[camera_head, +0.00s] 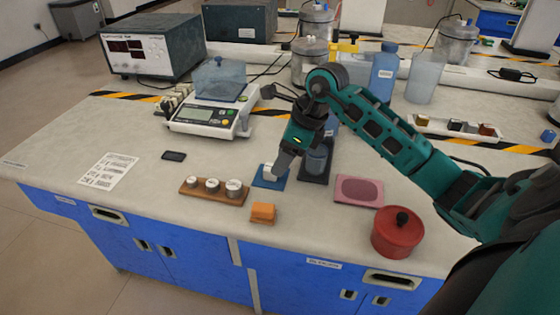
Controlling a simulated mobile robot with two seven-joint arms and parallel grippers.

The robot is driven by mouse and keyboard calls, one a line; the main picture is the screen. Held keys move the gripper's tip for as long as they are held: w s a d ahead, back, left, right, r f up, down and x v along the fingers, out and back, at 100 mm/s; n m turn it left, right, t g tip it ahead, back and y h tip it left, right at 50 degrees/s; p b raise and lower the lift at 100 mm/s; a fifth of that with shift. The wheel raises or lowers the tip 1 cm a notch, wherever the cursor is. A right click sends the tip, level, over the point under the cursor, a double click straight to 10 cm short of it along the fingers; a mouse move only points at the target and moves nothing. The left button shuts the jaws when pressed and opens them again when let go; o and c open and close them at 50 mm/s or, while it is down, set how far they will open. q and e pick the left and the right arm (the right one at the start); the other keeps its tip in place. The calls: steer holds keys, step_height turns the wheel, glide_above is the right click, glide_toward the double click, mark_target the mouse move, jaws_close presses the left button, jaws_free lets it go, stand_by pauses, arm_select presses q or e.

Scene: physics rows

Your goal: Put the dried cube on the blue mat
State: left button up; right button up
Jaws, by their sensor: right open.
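The blue mat (259,183) lies on the bench near the middle. A small pale block (267,169), which I take to be the cube, appears to rest on it, partly hidden by my gripper. My right gripper (277,172) points down at the mat, with its fingertips right beside the pale block. It is open, but the gap between the fingers is hard to see. Whether a finger touches the block cannot be told. My left gripper is not in view.
An orange block (263,213), a wooden holder with metal weights (214,190), a pink mat (359,191) and a red lidded pot (398,233) stand close by. A dark stand with a grey container (317,160) is just right of my gripper. A scale (205,117) stands behind.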

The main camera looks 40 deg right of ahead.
steer(key=v, duration=0.9)
steer(key=shift+r+p, duration=0.2)
steer(key=shift+p, duration=0.15)
steer(key=shift+s, duration=0.1)
steer(key=shift+s, duration=0.1)
